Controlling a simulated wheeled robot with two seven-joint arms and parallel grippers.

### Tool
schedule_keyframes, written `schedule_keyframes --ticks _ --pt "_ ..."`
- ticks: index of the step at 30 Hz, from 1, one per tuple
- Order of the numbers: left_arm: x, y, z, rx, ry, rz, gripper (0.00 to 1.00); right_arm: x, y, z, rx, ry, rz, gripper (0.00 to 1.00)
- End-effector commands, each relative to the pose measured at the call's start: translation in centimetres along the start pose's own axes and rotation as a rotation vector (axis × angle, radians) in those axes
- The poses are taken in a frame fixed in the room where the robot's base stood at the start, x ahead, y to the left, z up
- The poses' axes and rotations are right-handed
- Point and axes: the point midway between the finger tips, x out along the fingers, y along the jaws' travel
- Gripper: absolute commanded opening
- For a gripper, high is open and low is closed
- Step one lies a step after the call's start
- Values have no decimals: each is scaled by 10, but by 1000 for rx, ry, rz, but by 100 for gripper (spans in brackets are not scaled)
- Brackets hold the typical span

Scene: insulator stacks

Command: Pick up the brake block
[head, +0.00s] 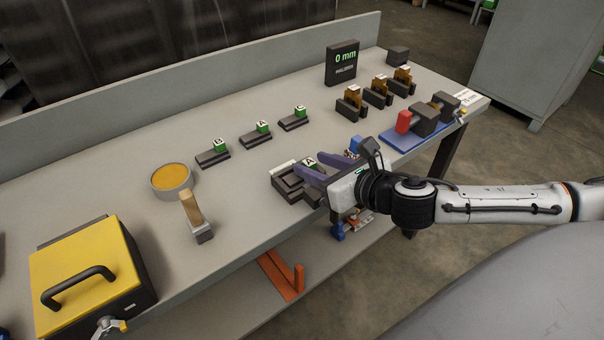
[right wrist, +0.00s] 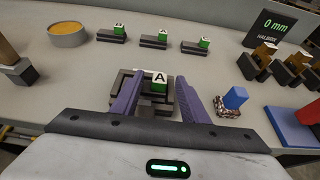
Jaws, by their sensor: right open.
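A dark block (right wrist: 131,102) lies in a dark holder at the table's front edge, with a green cube marked A (right wrist: 160,80) at its right end. I take it as the brake block, but its outline is partly hidden by my fingers. My right gripper (head: 311,163) is open, its purple fingers reaching over the holder (head: 288,187). In the right wrist view the fingers stand left and right of the A cube, apart from each other. Whether they touch the block I cannot tell. My left gripper is not in view.
Three dark bars with green cubes B (head: 212,158), A (head: 256,139) and C (head: 293,122) lie behind. A blue brush (right wrist: 235,98) stands close right of the gripper. A blue mat (head: 400,139) lies right, a yellow-topped box (head: 85,265) left.

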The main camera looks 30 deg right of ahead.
Motion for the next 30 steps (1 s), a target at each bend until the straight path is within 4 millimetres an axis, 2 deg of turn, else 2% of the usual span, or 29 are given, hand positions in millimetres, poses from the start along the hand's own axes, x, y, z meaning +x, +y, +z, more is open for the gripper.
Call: schedule_keyframes --ticks 3,9,15,17,26,30 --pt "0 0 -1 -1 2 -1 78 6 1 0 1 1 1 41" --pt "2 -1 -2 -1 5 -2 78 6 1 0 -1 2 1 41" --pt "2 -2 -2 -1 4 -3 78 6 0 0 -1 1 1 7" --pt "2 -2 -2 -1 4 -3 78 6 1 0 -1 1 1 0" --pt "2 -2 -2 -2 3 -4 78 5 1 3 -1 -2 2 0" --pt "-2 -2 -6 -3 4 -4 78 -1 0 20 -3 -5 2 0"
